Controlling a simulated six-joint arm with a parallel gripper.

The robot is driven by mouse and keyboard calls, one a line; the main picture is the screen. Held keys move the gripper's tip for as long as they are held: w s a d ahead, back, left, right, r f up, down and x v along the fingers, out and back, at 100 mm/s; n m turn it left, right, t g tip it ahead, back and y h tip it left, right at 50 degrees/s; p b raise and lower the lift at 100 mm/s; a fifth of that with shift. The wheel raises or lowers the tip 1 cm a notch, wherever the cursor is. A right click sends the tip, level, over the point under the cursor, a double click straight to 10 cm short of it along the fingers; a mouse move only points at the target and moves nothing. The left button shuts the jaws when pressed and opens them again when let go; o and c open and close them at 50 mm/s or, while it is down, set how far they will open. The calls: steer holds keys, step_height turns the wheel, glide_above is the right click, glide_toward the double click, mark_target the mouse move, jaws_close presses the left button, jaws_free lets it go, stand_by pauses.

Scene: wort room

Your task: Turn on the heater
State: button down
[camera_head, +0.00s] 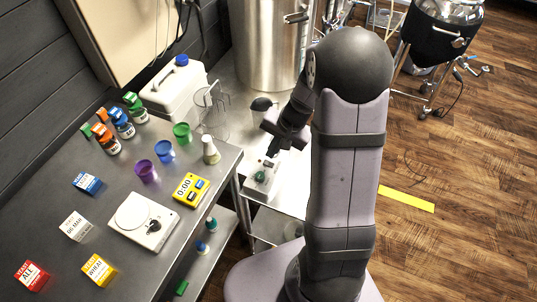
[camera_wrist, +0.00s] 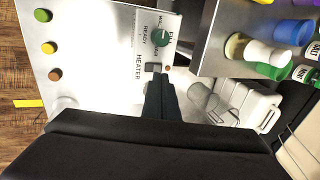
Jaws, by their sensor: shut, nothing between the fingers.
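The heater control box (camera_head: 262,183) is white and sits on the metal stand beyond the dark bench, at mid frame. Its panel (camera_wrist: 143,20) fills the upper middle of the wrist view, with the lettering HEATER and READY. A small grey switch (camera_wrist: 153,67) lies by the HEATER label. My gripper (camera_wrist: 157,77) is shut and empty, its fingertips right at the switch's edge. I cannot tell whether they touch it. In the head view my gripper (camera_head: 272,152) is over the box's far end.
Green, yellow (camera_wrist: 47,47) and brown round pieces lie on the pale surface at left in the wrist view. A large steel kettle (camera_head: 265,45) is behind the box.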

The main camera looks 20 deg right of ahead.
mark_target(270, 165)
steer(key=shift+x, duration=2.15)
steer(key=shift+w+a+f, duration=0.1)
steer(key=shift+f, duration=0.15)
steer(key=shift+s+d+f+b, duration=0.1)
steer(key=shift+s+d+b, duration=0.4)
steer(key=shift+s, duration=0.2)
